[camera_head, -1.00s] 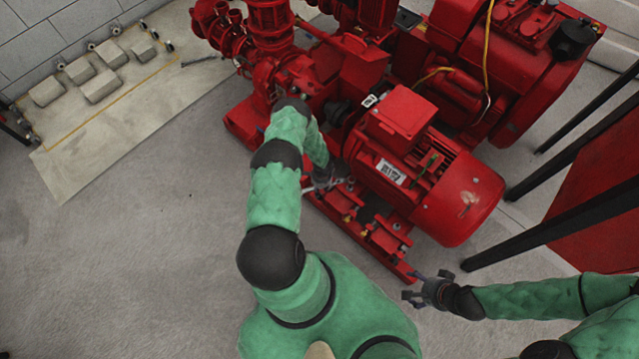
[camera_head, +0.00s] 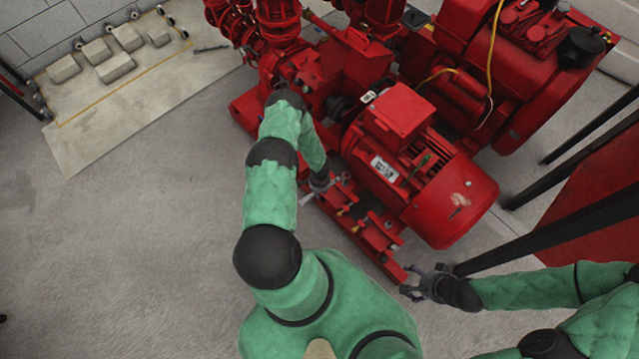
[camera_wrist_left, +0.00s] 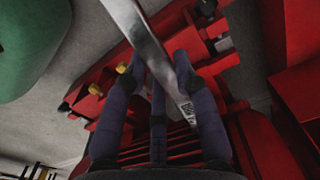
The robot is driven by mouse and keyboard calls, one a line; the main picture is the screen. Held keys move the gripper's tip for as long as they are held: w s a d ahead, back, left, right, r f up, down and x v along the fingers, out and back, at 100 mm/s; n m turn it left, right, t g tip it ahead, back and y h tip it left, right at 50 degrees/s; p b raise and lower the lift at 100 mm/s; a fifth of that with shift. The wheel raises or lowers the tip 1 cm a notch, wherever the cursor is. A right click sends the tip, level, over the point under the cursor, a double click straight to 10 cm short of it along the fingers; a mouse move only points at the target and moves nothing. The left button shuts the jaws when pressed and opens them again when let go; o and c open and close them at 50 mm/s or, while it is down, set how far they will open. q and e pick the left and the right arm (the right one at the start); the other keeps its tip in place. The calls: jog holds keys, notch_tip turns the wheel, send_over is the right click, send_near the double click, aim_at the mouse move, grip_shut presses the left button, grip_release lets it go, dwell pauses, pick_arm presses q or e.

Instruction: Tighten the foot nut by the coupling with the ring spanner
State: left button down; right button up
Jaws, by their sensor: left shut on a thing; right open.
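My left gripper (camera_head: 328,184) is shut on the silver ring spanner, beside the motor's near side by the coupling end. In the left wrist view the spanner (camera_wrist_left: 158,52) runs from the top edge down between the dark fingers (camera_wrist_left: 160,85). Its far end leaves the picture, so I cannot tell whether it sits on a nut. The red motor (camera_head: 448,205) rests on a red base frame (camera_head: 393,268). Small brass-coloured fasteners (camera_wrist_left: 95,90) show on red parts left of the spanner. The foot nut by the coupling is not clearly visible. My right gripper (camera_head: 412,284) is open and empty near the frame's front corner.
The red pump (camera_head: 280,45) stands behind my left arm, and a red engine (camera_head: 510,55) stands behind the motor. Black posts (camera_head: 560,225) slant in at the right. A pale slab (camera_head: 110,105) with several blocks lies at the left. The grey floor between is clear.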

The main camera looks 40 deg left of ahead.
dwell(0.3)
pick_arm(q)
jog(key=shift+f+b, duration=2.05)
jog(key=shift+f, duration=0.45)
jog(key=shift+f, duration=1.3)
jog(key=shift+a, duration=0.15)
jog(key=shift+w+a+m, duration=0.45)
jog(key=shift+a+m, duration=0.4)
jog(key=shift+a, duration=0.1)
jog(key=shift+w+a+m, duration=0.4)
jog(key=shift+a+m, duration=0.4)
jog(key=shift+a, duration=0.15)
jog(key=shift+w+a+m, duration=0.45)
jog(key=shift+a+m, duration=0.4)
jog(key=shift+a, duration=0.1)
jog(key=shift+s+d+n+p, duration=0.2)
jog(key=shift+d+n+p, duration=0.15)
jog(key=shift+p, duration=0.1)
jog(key=shift+s+d, duration=0.1)
